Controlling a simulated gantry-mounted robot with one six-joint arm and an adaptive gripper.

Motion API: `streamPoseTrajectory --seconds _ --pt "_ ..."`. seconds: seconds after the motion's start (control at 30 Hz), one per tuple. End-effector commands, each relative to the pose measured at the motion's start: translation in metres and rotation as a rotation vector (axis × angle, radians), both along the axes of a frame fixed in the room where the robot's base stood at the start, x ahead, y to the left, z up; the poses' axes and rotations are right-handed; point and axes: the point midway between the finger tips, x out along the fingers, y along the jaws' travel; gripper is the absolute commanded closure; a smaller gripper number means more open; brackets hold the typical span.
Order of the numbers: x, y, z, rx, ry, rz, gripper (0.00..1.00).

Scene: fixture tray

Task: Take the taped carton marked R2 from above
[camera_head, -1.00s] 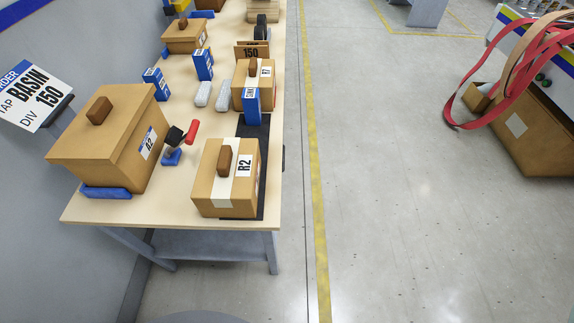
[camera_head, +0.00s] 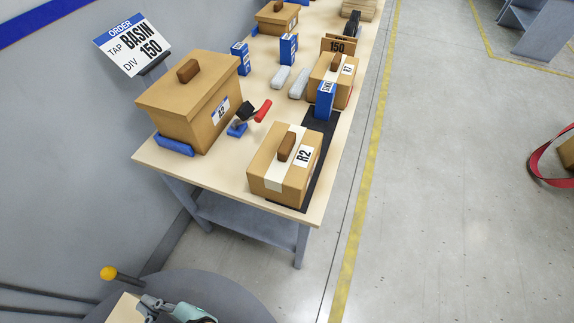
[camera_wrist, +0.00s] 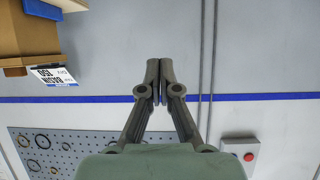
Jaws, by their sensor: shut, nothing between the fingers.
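The taped carton marked R2 (camera_head: 270,174) sits at the near right corner of the table, partly on a black strip. It has a pale tape band over its top, a brown block handle (camera_head: 287,147) on top and a white R2 label (camera_head: 304,156) on its right side. A larger box with a similar handle and a white label (camera_head: 192,112) stands to its left. My gripper (camera_wrist: 159,68) is shut and empty in the wrist view, its fingertips together in front of a grey wall. It is away from the carton, which I cannot identify in the wrist view.
A red-handled tool (camera_head: 262,111) and a blue-and-white box (camera_head: 325,101) stand near the carton. Another taped carton (camera_head: 341,91) is farther back. An order sign (camera_head: 133,45) stands at the left.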

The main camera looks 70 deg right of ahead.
Motion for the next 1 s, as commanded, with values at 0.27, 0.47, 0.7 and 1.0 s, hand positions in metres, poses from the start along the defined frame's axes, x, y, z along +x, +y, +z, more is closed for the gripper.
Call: streamPoseTrajectory --seconds 0.27,0.47,0.7,1.0 --pt "0.0 0.0 0.0 0.0 0.0 0.0 0.58" --pt "0.0 0.0 0.0 0.0 0.0 0.0 0.25" --pt "0.0 0.0 0.0 0.0 0.0 0.0 0.0" --pt "0.009 -0.016 0.004 -0.025 0.035 -0.014 0.0"
